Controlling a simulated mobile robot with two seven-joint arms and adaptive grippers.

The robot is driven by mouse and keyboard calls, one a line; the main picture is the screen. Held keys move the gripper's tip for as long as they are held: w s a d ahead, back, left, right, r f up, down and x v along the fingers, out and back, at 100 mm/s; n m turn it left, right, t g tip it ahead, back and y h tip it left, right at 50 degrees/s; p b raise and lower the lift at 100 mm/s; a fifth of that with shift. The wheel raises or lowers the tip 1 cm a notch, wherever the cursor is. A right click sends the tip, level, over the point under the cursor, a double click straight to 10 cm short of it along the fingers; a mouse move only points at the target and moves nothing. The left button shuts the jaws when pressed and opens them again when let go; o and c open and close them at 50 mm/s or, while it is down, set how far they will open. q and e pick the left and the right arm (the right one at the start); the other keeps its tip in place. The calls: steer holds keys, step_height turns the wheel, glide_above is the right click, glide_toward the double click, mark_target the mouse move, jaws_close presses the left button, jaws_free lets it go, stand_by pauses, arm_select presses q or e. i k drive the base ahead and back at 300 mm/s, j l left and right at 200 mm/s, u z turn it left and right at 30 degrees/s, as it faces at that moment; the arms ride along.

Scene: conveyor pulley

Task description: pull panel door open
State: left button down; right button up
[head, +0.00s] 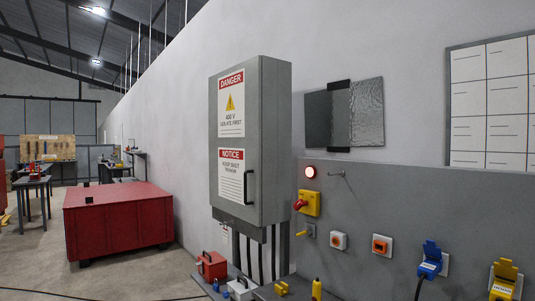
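The grey panel (275,150) is mounted on the wall in the middle of the head view. Its door (230,205) faces left, carries a red DANGER label and a red NOTICE label, and looks shut. A dark bar handle (248,187) is on the door's right edge, at its lower half. Neither of my grippers is in the head view.
A red padlock-like box (211,266) stands below the panel. A large red crate (118,219) is on the floor at left.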

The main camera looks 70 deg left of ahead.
mark_target(235, 93)
steer(key=u, duration=2.5)
steer(key=i+z, duration=0.1)
steer(key=z, duration=0.45)
steer(key=i+j+z, duration=0.3)
steer(key=i, duration=0.15)
steer(key=i+j+z, duration=0.3)
steer(key=i, duration=0.15)
